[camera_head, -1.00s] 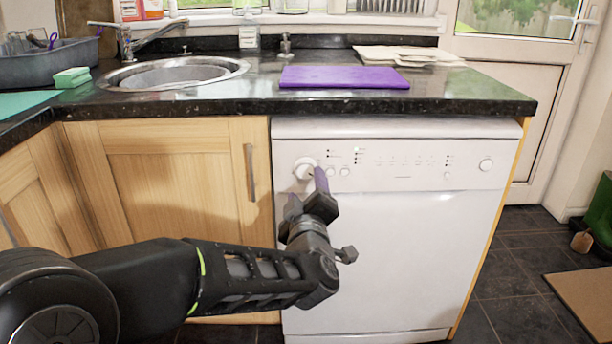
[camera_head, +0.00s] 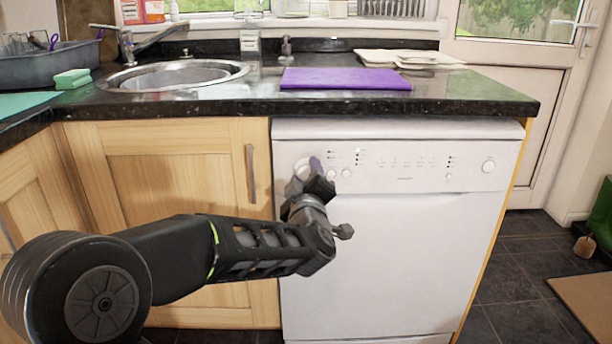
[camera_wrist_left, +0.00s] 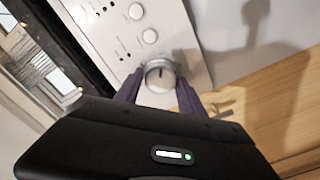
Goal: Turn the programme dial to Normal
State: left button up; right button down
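The programme dial (camera_wrist_left: 160,74) is a round pale knob with a dark mark on its face, on the white dishwasher's control panel (camera_head: 400,170). In the head view the dial (camera_head: 301,168) is partly covered by my left gripper (camera_head: 313,170). In the left wrist view the two purple fingers of my left gripper (camera_wrist_left: 159,84) stand apart, one on each side of the dial, with their tips close to its rim. I cannot tell whether they touch it. The panel lettering is too small to read. My right gripper is not in view.
Two small round buttons (camera_wrist_left: 149,36) sit beside the dial. The dark granite worktop (camera_head: 440,95) overhangs the panel, with a purple board (camera_head: 345,77) on it. A wooden cupboard door (camera_head: 180,180) with a metal handle (camera_head: 250,174) is to the left.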

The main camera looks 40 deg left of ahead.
pick_arm(q)
jog(key=c, duration=0.9)
jog(key=shift+c, duration=0.2)
jog(key=shift+m, duration=0.3)
jog(key=shift+r+m+p, duration=0.15)
jog(key=shift+m+p, duration=0.9)
jog(key=shift+m, duration=0.05)
jog(key=m+p, duration=0.2)
jog(key=m, duration=0.1)
jog(key=shift+d, duration=0.1)
jog(key=m+p, duration=0.3)
jog(key=m, duration=0.1)
jog(key=shift+m, duration=0.3)
jog(key=shift+m+p, duration=0.4)
jog(key=shift+m, duration=0.3)
